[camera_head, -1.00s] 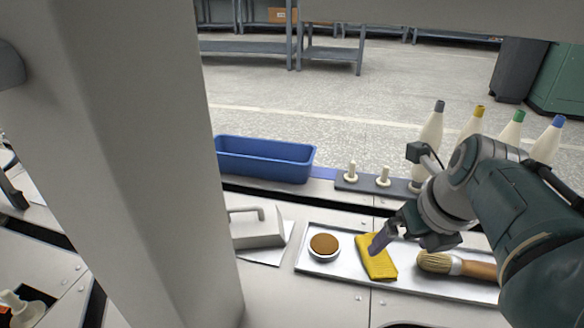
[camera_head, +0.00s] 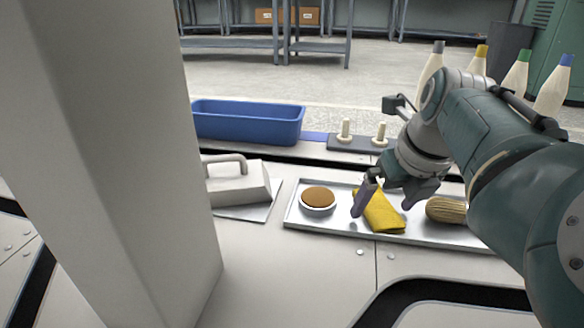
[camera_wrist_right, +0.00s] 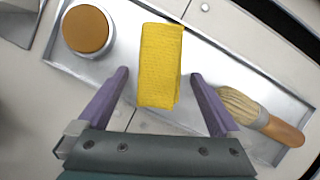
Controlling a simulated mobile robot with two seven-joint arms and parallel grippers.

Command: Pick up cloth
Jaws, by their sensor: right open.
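The yellow cloth (camera_head: 379,212) lies folded on the metal tray (camera_head: 296,218), between a small round dish and a brush. My right gripper (camera_head: 386,202) is above the tray at the cloth, with its fingers spread. In the right wrist view the cloth (camera_wrist_right: 160,62) reaches into the gap between the two purple fingertips (camera_wrist_right: 160,75), with space on both sides, and nothing is gripped. I cannot tell the exact height of the fingers above the tray. My left gripper does not show.
The white dish with brown content (camera_head: 318,199) is left of the cloth, and the brush (camera_head: 445,210) is right of it. A metal trowel-like tool (camera_head: 238,186) lies further left. A blue bin (camera_head: 248,122), pegs (camera_head: 345,130) and several bottles (camera_head: 521,76) stand behind.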

